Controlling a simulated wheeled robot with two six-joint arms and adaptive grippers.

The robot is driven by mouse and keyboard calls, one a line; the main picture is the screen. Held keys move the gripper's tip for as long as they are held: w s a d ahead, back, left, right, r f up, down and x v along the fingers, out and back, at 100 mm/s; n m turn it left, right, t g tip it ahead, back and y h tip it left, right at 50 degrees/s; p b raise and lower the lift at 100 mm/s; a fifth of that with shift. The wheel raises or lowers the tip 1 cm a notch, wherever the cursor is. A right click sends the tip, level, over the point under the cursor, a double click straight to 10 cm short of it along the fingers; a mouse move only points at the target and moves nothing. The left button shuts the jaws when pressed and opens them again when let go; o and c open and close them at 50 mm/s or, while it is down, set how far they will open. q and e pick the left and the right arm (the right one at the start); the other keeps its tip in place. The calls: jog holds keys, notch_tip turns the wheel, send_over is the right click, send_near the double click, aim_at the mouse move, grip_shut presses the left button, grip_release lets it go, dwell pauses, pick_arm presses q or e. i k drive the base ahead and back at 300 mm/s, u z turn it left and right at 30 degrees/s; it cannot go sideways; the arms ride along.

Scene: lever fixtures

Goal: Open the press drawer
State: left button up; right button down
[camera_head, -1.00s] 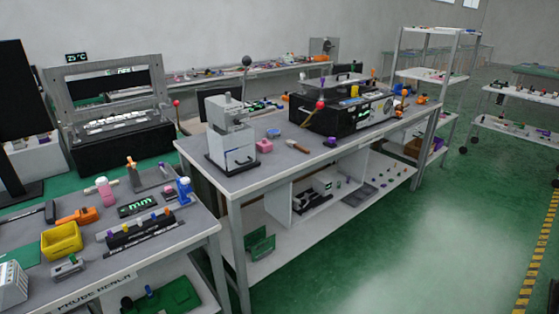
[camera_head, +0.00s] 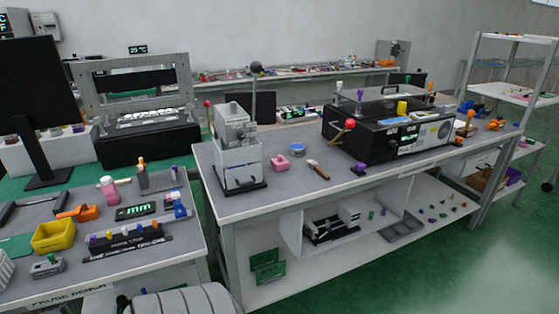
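The grey press (camera_head: 236,138) stands on a black base near the left end of the middle bench (camera_head: 310,197). A black-ball lever (camera_head: 256,68) rises behind it on a thin rod. The drawer front appears to be the pale lower panel (camera_head: 240,170) of the press. It looks closed, but the detail is too small to be sure. Neither of my grippers is in view.
A pink block (camera_head: 280,164), blue-topped round item (camera_head: 297,149) and wooden-handled tool (camera_head: 318,169) lie right of the press. A black machine (camera_head: 375,138) with a red-ball lever is beyond. The left bench (camera_head: 60,205) is cluttered. Green floor lies front right.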

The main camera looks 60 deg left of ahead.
aim_at(250, 174)
jog(key=u, duration=0.45)
jog(key=i, duration=0.8)
jog(key=u, duration=1.05)
jog(key=i, duration=0.2)
jog(key=u, duration=0.15)
